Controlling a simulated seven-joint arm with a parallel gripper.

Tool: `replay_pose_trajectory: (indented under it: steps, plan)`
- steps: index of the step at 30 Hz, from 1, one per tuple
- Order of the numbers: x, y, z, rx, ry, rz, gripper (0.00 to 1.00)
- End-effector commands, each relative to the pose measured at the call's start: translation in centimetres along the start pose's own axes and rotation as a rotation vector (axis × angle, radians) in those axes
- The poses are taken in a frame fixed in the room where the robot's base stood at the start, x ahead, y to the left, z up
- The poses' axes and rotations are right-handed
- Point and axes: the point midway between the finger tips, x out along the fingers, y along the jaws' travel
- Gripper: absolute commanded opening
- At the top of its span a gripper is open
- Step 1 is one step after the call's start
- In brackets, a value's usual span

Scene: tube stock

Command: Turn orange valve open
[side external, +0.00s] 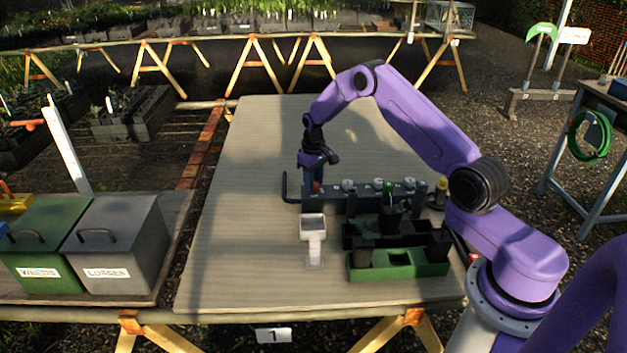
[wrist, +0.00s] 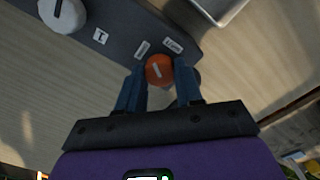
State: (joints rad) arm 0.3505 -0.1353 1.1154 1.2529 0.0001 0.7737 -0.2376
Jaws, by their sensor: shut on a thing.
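The orange valve (wrist: 157,69) is a round knob with a pale line across its top, at the end of a dark grey manifold bar (wrist: 120,38). In the side view only a small orange patch of the valve (side external: 317,187) shows below my gripper. My gripper (wrist: 158,82) points down with its blue fingers on both sides of the knob, shut on it. In the side view my gripper (side external: 315,180) is at the bar's left end. The knob's lower side is partly hidden. Labels on the bar are too small to read surely.
Other knobs sit along the bar, including a white one (wrist: 62,14) and a green one (side external: 388,186). A pale scoop-shaped stand (side external: 314,242) stands in front. A green tray (side external: 398,272) with dark pots is at right. The table's left part (side external: 240,200) is clear.

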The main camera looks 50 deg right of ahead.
Motion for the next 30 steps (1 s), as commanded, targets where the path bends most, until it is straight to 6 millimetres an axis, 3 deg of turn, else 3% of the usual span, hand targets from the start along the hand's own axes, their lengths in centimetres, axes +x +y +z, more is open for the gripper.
replay_pose_trajectory:
  steps: [15, 30]
  plan:
    - [-0.12, -0.04, -0.06, -0.429, 0.002, 0.001, 0.05]
    - [-0.13, -0.05, -0.08, -0.581, 0.002, 0.001, 0.05]
